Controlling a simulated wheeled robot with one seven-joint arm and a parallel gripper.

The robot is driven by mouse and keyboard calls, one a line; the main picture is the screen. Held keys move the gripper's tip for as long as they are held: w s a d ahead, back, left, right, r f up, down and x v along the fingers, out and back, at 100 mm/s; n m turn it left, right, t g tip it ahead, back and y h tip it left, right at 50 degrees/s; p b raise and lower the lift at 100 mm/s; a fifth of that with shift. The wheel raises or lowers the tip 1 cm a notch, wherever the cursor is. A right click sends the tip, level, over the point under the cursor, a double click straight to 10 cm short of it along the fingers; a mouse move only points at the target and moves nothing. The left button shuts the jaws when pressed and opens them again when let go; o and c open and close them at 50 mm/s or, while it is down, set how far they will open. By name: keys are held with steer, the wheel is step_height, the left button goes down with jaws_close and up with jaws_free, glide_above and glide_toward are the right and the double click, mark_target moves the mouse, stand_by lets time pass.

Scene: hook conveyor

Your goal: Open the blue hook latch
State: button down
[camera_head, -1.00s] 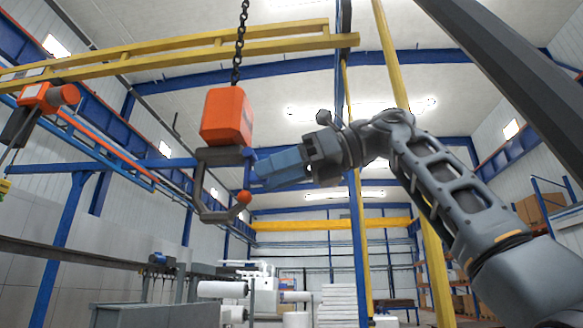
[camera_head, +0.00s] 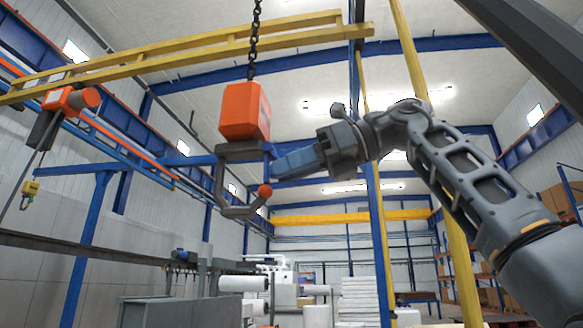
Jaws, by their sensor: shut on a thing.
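A grey hook (camera_head: 238,212) hangs below an orange block (camera_head: 245,112) on a dark chain (camera_head: 254,45), left of the picture's middle. The hook curves down and right and ends in an orange ball tip (camera_head: 265,191). The blue latch (camera_head: 269,151) is a small piece at the right end of the hook's top bar, above the ball tip. My gripper (camera_head: 280,166) comes from the right with blue fingers and is shut on the blue latch. The fingers partly hide the latch, so its exact angle is hard to tell.
A yellow overhead beam (camera_head: 180,58) crosses above the hook. A blue post (camera_head: 379,235) and a yellow post (camera_head: 452,210) stand behind my arm. Another orange hoist (camera_head: 70,101) hangs at the left. The air around the hook is otherwise clear.

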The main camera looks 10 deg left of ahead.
steer(key=shift+d+r+h, duration=0.3)
steer(key=shift+r+h, duration=0.15)
steer(key=shift+h, duration=0.2)
steer(key=shift+d+r+h, duration=0.3)
steer(key=shift+r+h, duration=0.15)
steer(key=shift+h, duration=0.2)
steer(key=shift+d+r+h, duration=0.2)
steer(key=shift+r+h, duration=0.35)
steer(key=shift+h, duration=0.15)
steer(key=shift+d+r+h, duration=0.2)
steer(key=shift+r+h, duration=0.3)
steer(key=shift+h, duration=0.2)
steer(key=shift+r, duration=0.1)
